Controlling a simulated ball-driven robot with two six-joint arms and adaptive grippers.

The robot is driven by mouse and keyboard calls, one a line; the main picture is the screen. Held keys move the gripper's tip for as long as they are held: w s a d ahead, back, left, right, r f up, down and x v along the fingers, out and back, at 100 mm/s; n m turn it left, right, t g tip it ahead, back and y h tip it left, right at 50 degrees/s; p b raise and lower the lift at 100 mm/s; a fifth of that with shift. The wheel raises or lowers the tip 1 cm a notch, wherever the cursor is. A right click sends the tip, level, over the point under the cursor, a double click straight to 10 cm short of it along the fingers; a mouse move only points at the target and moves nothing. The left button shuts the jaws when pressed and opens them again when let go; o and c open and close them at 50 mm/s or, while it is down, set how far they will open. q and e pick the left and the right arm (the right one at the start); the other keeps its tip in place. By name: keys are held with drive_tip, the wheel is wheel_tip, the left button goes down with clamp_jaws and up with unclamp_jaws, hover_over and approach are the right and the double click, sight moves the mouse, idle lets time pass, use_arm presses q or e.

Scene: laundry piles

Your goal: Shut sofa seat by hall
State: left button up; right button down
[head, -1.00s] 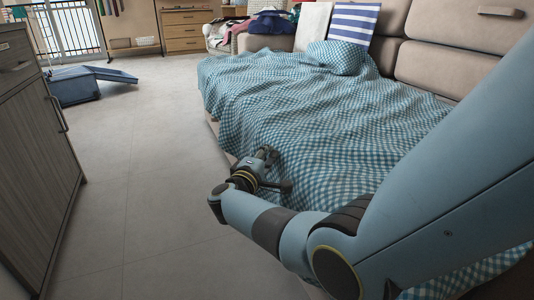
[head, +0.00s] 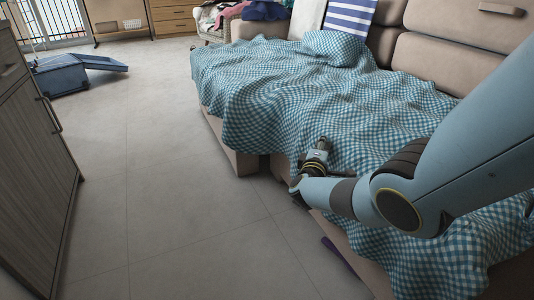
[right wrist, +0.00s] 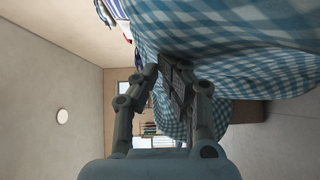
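The long beige sofa (head: 236,157) runs along the right side of the head view, with its seat mostly hidden under a blue-and-white checked blanket (head: 270,90). A dark gap breaks its low front side near the middle. I cannot tell how far the seat is open. My right gripper (head: 318,150) is at the sofa's front edge, against or just over the hanging blanket. In the right wrist view its fingers (right wrist: 159,68) are apart, with blanket beside and beyond them. I cannot tell whether they touch it. My left gripper is out of view.
A grey wooden cabinet (head: 38,170) stands at the left. A blue open case (head: 62,76) lies on the floor beyond it. Clothes (head: 262,10) are heaped at the back. A purple strip (head: 336,254) shows by the sofa's near front. The tiled floor between cabinet and sofa is clear.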

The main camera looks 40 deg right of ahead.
sight(370, 130)
drive_tip(key=s+d, duration=0.1)
drive_tip(key=d, duration=0.5)
drive_tip(key=s+d+b, duration=0.1)
drive_tip(key=d, duration=0.2)
drive_tip(key=shift+s+d, duration=0.35)
drive_tip(key=d, duration=0.2)
drive_tip(key=s+d+b, duration=0.1)
drive_tip(key=d, duration=0.2)
drive_tip(key=d+b, duration=0.1)
drive_tip(key=d, duration=0.1)
drive_tip(key=shift+s+d, duration=0.15)
drive_tip(key=shift+s, duration=0.15)
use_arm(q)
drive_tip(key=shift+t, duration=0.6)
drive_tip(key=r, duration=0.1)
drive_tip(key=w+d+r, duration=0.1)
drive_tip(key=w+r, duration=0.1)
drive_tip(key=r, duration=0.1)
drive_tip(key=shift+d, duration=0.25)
use_arm(e)
drive_tip(key=shift+d+r, duration=0.1)
drive_tip(key=shift+d, duration=0.4)
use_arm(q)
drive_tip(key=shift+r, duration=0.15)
use_arm(e)
drive_tip(key=shift+s, duration=0.1)
